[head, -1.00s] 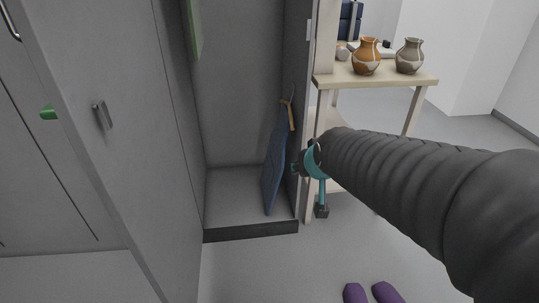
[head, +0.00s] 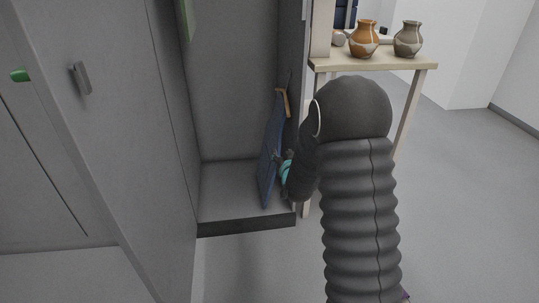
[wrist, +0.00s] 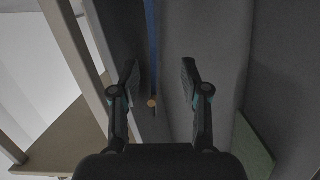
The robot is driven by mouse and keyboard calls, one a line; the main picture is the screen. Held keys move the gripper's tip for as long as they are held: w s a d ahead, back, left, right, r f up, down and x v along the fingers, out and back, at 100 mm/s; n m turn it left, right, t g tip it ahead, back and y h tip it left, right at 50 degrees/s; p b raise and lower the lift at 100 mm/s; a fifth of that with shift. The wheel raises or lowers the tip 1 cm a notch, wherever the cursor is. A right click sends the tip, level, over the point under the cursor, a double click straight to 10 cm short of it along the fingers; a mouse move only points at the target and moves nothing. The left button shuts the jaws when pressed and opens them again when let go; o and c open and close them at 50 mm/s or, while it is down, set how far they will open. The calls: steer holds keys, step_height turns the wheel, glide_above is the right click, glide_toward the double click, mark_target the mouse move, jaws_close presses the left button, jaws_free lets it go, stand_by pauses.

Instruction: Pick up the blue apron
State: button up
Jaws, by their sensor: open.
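The blue apron (head: 270,153) hangs inside the open grey locker, along its right wall, with a tan strap or hanger (head: 287,103) at its top. My gripper (head: 281,166) is inside the locker beside the apron's lower part; my arm hides much of it in the head view. In the wrist view my gripper (wrist: 161,78) is open, its two fingers apart. The apron shows there as a thin blue strip (wrist: 153,45) seen edge-on between the fingers, with a round tan end (wrist: 152,103) below it. I cannot tell whether a finger touches the apron.
The grey locker (head: 240,100) has its door (head: 120,130) swung open to the left and a raised dark sill (head: 245,225). A wooden table (head: 375,64) with an orange jar (head: 364,40) and a grey jar (head: 408,39) stands right of it. A green panel (wrist: 252,145) shows in the wrist view.

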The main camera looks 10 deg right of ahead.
mark_target(273, 138)
step_height(273, 138, down, 12)
steer(key=w+t+b, duration=0.2)
steer(key=t, duration=0.1)
steer(key=w, duration=0.8)
steer(key=shift+w+d, duration=0.1)
steer(key=shift+w, duration=0.1)
steer(key=shift+w+a+b, duration=0.15)
steer(key=shift+w+b, duration=0.1)
steer(key=shift+w, duration=1.05)
steer(key=shift+w+a+b, duration=0.1)
steer(key=shift+w+b, duration=0.1)
steer(key=shift+w, duration=1.1)
steer(key=shift+r, duration=0.15)
jaws_close()
